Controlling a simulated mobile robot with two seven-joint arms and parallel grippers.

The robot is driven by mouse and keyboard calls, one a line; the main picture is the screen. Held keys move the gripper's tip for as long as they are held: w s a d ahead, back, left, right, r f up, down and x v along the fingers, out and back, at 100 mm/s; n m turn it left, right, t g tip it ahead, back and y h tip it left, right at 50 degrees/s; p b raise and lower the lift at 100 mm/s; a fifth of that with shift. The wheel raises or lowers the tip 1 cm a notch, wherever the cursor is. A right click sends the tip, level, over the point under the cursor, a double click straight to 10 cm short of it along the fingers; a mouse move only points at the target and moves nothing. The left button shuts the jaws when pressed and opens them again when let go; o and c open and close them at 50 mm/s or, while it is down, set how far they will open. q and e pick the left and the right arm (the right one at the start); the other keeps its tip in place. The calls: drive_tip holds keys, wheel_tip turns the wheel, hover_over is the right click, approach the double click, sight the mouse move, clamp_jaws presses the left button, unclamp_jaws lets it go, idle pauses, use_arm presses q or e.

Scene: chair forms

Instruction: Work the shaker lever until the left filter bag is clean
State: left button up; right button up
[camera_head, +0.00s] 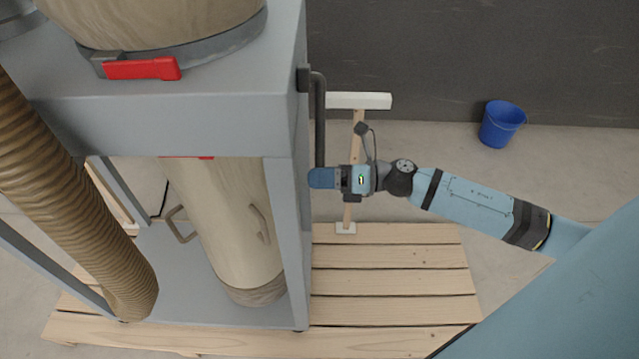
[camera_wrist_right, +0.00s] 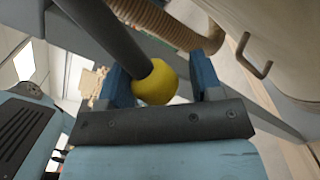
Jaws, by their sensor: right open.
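The shaker lever (camera_head: 319,120) is a dark bar hanging down the right side of the grey machine frame. Its lower end is hidden behind my right gripper in the head view. In the wrist view the lever's dark shaft (camera_wrist_right: 108,38) ends in a yellow knob (camera_wrist_right: 156,83). My right gripper (camera_head: 322,178) is at the lever's lower end. Its blue fingers stand apart on both sides of the knob, with a gap visible on the right. A beige upper bag (camera_head: 150,20) is cut off by the picture's top; I cannot tell its cleanness. My left gripper is out of view.
The grey frame (camera_head: 200,120) stands close left of my gripper, with a red clamp (camera_head: 142,69), a lower beige bag (camera_head: 225,225) and a ribbed hose (camera_head: 70,190). A wooden pallet (camera_head: 390,256) lies below. A blue bucket (camera_head: 502,124) stands back right on open floor.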

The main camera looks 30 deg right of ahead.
drive_tip(key=shift+w+d+f+b, duration=0.1)
drive_tip(key=shift+w+f+b, duration=0.1)
drive_tip(key=shift+b, duration=0.1)
drive_tip(key=w+d+b, duration=0.1)
drive_tip(key=w+f+b, duration=0.1)
drive_tip(key=w, duration=0.1)
drive_tip(key=shift+d, duration=0.4)
drive_tip(key=shift+s, duration=0.1)
idle(0.4)
